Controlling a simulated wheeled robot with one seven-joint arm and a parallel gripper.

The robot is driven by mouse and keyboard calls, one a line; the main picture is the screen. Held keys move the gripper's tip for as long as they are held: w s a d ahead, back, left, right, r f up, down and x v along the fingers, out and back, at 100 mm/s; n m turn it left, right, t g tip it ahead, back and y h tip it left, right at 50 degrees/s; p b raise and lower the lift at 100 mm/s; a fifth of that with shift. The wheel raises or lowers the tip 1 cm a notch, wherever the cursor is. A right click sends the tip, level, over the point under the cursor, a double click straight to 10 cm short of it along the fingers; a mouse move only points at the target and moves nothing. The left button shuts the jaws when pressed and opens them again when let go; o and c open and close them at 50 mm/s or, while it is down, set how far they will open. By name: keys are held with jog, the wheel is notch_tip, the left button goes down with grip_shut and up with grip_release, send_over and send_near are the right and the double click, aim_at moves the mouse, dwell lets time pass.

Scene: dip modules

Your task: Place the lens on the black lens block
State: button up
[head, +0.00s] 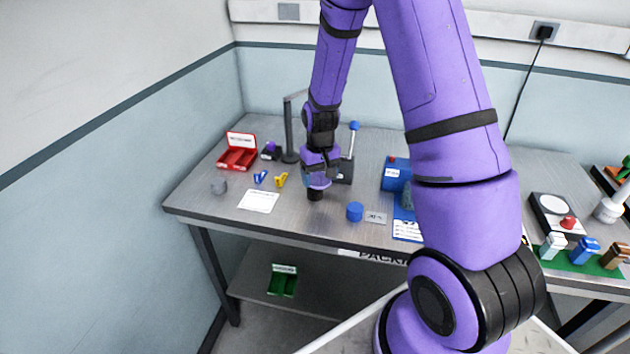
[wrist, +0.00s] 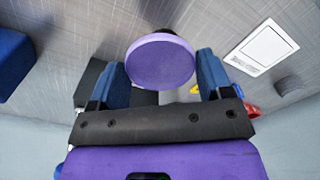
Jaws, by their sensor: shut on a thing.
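The lens, a round pale-purple disc (wrist: 160,62), sits between the two blue fingers of my gripper (wrist: 163,78) in the wrist view. The fingers press on its left and right sides. The black lens block (head: 315,195) stands on the table right below my gripper (head: 317,180) in the head view. In the wrist view a dark round edge, seemingly the block (wrist: 153,36), shows behind the lens, which hides most of it. I cannot tell whether lens and block touch.
A blue cylinder (head: 355,212) stands to the right of the block, with a small grey plate (head: 376,218) beside it. A white card (head: 258,201), yellow clip (head: 281,179), blue clip (head: 260,177) and grey cylinder (head: 219,187) are to the left. A lamp post (head: 289,135) stands behind.

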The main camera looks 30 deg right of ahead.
aim_at(315, 174)
jog(key=shift+w+d+f, duration=0.1)
jog(key=shift+w+d, duration=0.05)
jog(key=shift+w, duration=1.2)
jog(key=shift+f, duration=1.8)
jog(key=o, duration=0.9)
jog(key=shift+f, duration=0.1)
